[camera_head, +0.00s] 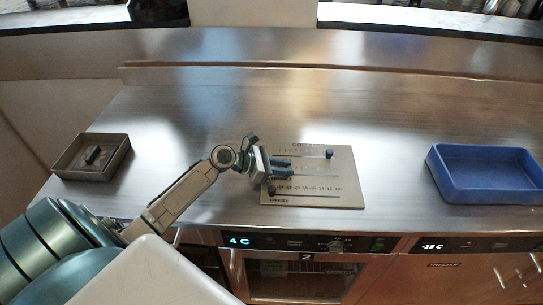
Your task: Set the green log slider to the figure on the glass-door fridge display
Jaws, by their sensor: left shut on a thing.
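A pale slider panel (345,190) lies on the steel counter, with a scale along its top and another along its bottom. A dark blue knob (329,154) sits near the right end of the top scale. A dark knob (271,190) sits at the left end of the lower scale. I cannot make out a green knob. My left gripper (289,168) is over the panel's left half, between the scales, its fingers pointing right. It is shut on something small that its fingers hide. The glass-door fridge (305,275) display (239,241) reads 4 C. My right gripper is out of view.
A second display (432,246), on the unit at the right, reads -18 C. A blue tray (480,192) stands at the right of the counter. A small brown box (65,163) with a dark block (93,155) stands at the left. The counter behind the panel is clear.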

